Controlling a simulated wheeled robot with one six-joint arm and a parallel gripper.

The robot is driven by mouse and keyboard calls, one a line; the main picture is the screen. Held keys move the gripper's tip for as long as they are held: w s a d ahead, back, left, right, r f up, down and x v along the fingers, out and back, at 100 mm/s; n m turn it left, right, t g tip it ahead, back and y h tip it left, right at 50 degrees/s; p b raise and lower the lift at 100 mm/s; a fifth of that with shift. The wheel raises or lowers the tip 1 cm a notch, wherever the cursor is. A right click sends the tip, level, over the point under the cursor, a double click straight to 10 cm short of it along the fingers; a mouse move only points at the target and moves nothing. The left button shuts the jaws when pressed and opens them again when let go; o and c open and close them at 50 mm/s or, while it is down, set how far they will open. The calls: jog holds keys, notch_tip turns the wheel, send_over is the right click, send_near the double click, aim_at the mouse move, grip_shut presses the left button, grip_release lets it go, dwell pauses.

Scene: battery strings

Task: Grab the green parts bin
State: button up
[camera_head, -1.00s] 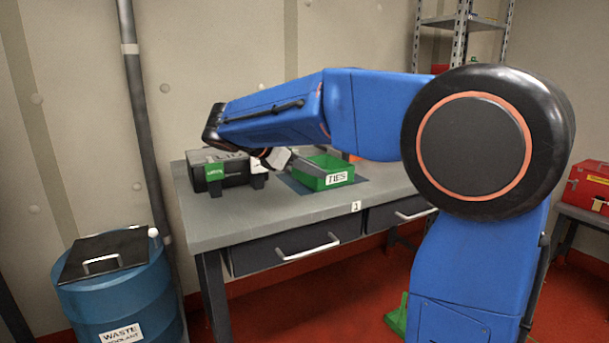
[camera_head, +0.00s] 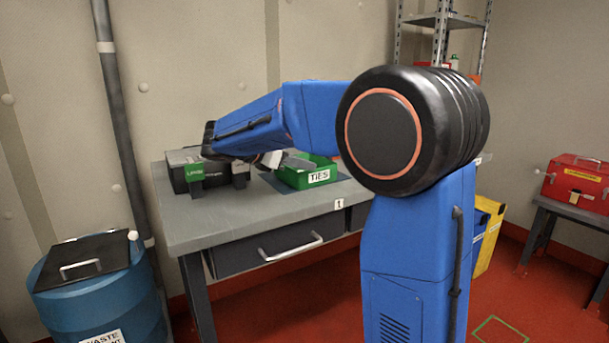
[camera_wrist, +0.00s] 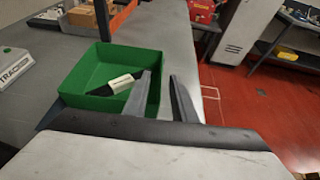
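The green parts bin (camera_head: 296,182), labelled TIES on its front, sits on the grey workbench (camera_head: 225,222). In the wrist view the bin (camera_wrist: 85,72) is open-topped and holds a dark item with a pale label (camera_wrist: 118,84). My gripper (camera_wrist: 159,78) is open. One finger lies over the inside of the bin and the other lies outside its right wall, with that wall between them. I cannot tell whether either finger touches it. In the head view a grey finger (camera_head: 298,163) shows at the bin's left side; my arm hides part of the rest.
A blue drum (camera_head: 95,300) stands at the bench's left end. A red toolbox (camera_head: 577,178) is on another bench at right. An orange-edged tray (camera_wrist: 122,18) lies beyond the bin.

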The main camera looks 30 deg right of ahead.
aim_at(319, 170)
jog(key=shift+f+x, duration=0.2)
jog(key=shift+x, duration=1.5)
jog(key=shift+f+x, duration=0.2)
jog(key=shift+x, duration=1.5)
jog(key=shift+s+a, duration=0.15)
jog(key=shift+s, duration=0.05)
grip_shut()
